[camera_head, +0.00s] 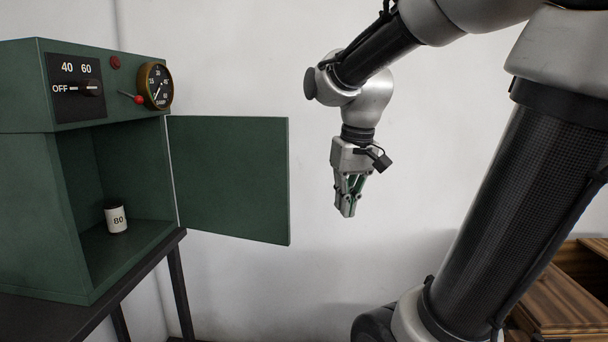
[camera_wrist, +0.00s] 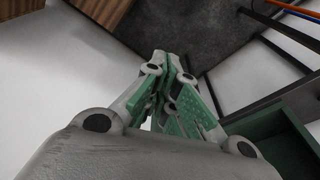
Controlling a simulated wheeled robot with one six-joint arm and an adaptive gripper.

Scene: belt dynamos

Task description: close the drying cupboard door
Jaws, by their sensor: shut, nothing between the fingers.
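The green drying cupboard (camera_head: 60,200) stands at the left in the head view. Its door (camera_head: 230,180) is swung wide open to the right, hinged at the right side of the opening. A small white tin marked 80 (camera_head: 116,218) stands upright inside on the cupboard floor. My gripper (camera_head: 346,212) points down to the right of the door's free edge, apart from it. Its fingers are shut with nothing between them. In the wrist view my gripper (camera_wrist: 172,62) shows its fingertips together, and a green part of the cupboard (camera_wrist: 270,125) shows at the lower right.
The cupboard's top panel has a switch knob (camera_head: 90,88), a round dial (camera_head: 155,87) and a red-tipped lever (camera_head: 138,99). A dark table (camera_head: 130,270) carries the cupboard. Wooden boxes (camera_head: 565,295) stand at the lower right. The wall behind is bare.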

